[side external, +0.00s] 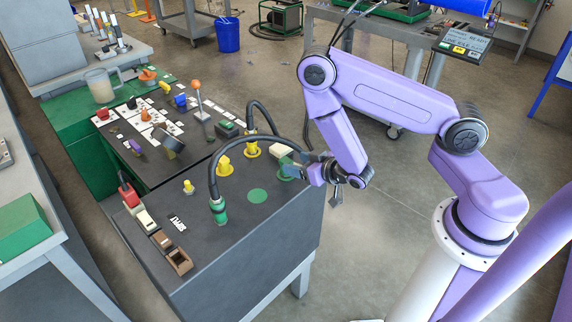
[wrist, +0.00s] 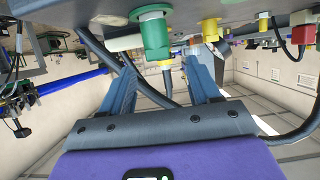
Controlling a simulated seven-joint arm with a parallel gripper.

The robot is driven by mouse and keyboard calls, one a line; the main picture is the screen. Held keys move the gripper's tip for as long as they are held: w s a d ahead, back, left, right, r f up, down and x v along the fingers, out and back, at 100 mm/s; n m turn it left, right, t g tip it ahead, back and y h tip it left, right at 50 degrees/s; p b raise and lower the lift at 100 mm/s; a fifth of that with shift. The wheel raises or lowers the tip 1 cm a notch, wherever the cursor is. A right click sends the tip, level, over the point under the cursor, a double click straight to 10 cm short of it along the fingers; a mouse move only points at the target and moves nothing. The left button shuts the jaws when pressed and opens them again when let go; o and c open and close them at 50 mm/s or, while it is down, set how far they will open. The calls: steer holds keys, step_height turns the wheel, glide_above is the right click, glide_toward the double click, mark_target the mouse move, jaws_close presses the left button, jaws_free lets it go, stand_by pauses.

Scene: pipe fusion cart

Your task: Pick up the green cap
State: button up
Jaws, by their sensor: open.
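A green cap-like piece (side external: 288,172) sits near the right edge of the dark cart top, partly hidden by my gripper in the side view. A green six-sided piece (wrist: 155,36), probably the same one, shows large at the top of the wrist view, just beyond my fingertips. My gripper (side external: 309,164) is beside it at the cart's right edge. In the wrist view the two fingers of my gripper (wrist: 161,66) are apart, with nothing visibly held. I cannot tell whether a finger touches the green piece.
A cream block (side external: 281,150) lies close behind the green piece. Yellow fittings (side external: 225,167) stand to the left. A black hose (side external: 232,144) arches over the cart to another green fitting (side external: 219,211). A flat green disc (side external: 257,196) marks the cart top. The cart's front right is clear.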

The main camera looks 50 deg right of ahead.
mark_target(287, 160)
steer(key=shift+x, duration=3.8)
steer(key=c, duration=1)
